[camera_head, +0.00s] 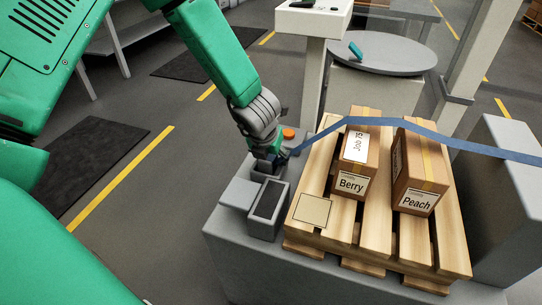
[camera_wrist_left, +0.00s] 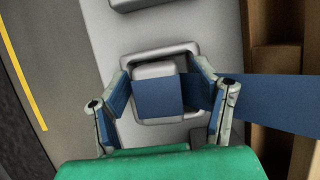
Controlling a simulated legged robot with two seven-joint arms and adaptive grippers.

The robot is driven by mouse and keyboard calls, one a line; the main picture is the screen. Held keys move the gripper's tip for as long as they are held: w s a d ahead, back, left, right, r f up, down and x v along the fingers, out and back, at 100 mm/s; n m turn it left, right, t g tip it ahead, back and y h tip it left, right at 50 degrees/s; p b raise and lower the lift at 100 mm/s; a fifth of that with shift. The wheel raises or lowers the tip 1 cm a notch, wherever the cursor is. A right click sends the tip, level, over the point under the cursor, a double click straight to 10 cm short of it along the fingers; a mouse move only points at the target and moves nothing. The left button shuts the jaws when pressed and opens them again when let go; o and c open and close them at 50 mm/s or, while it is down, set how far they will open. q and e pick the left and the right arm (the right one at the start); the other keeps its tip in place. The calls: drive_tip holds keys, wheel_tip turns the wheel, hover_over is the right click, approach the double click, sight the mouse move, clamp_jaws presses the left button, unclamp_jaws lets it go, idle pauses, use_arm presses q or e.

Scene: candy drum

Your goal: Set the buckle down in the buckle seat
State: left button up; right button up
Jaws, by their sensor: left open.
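The buckle (camera_wrist_left: 155,71) is a light grey piece with the blue strap (camera_wrist_left: 270,102) lying across it in the left wrist view. It appears to lie inside the raised grey rim of the buckle seat (camera_wrist_left: 140,55); whether it is fully down I cannot tell. My left gripper (camera_wrist_left: 160,88) is open, with one finger on each side of the buckle. In the head view the left gripper (camera_head: 272,160) points down over the seat area and hides most of the buckle. The strap (camera_head: 400,123) runs right from there over the boxes. My right gripper is not in view.
A wooden pallet (camera_head: 375,232) carries a Berry box (camera_head: 350,185) and a Peach box (camera_head: 415,203) under the strap. A grey housing with a dark panel (camera_head: 268,200) and an orange button (camera_head: 289,133) stand close to the gripper. A round grey table (camera_head: 385,55) is behind.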

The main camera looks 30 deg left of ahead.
use_arm(q)
drive_tip(key=shift+r, duration=0.1)
drive_tip(key=w+r+p+v, duration=0.1)
drive_tip(key=p+v, duration=0.4)
drive_tip(key=v, duration=1.2)
drive_tip(key=shift+w+a+p, duration=0.3)
drive_tip(key=shift+w+p, duration=0.1)
drive_tip(key=shift+w, duration=0.05)
